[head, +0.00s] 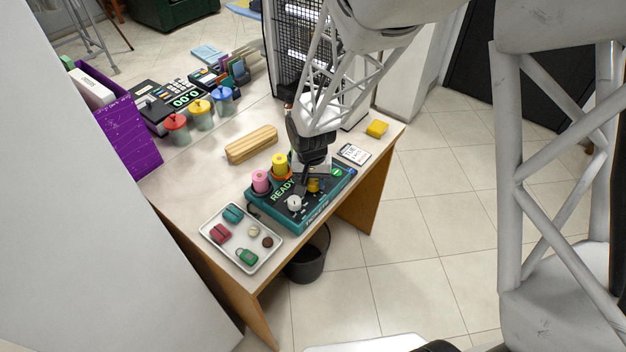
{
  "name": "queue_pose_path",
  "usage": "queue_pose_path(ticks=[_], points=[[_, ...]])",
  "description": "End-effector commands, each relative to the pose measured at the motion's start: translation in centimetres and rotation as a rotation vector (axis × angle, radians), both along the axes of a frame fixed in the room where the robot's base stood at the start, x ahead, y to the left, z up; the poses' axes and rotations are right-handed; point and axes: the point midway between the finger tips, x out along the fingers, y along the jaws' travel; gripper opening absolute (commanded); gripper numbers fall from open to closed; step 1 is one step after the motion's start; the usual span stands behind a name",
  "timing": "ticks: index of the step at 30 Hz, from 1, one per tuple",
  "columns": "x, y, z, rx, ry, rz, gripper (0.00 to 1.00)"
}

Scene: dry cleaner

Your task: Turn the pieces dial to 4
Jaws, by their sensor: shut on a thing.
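A teal machine (318,212) with a dark sloped face sits near the right front of the table, its display reading READY in green. A white dial (294,203) is on the left of its face. A yellow dial (313,186) is to the right, and my gripper (315,180) is over it, shut on it. The fingers partly hide this dial. The labels and numbers around both dials are too small to read, so I cannot tell which is the pieces dial or where it points. A green button (337,171) is at the right.
Pink (261,182) and yellow (280,164) spools stand behind the machine's face. A white tray (236,267) with small items lies to the left. A wooden block (251,144), a white card (354,154) and a yellow sponge (377,128) lie behind. A dark bin (305,265) stands below the table edge.

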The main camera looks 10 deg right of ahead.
Motion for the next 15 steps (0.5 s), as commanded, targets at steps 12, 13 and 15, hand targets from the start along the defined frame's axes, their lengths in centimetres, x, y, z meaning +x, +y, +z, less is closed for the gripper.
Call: queue_pose_path(ticks=[12, 13, 15], points=[[0.01, 0.00, 0.02, 0.000, 0.000, 0.001, 0.62], [0.01, 0.00, 0.03, 0.000, 0.000, 0.001, 0.62], [0.01, 0.01, 0.13, 0.000, -0.001, 0.001, 0.62]])
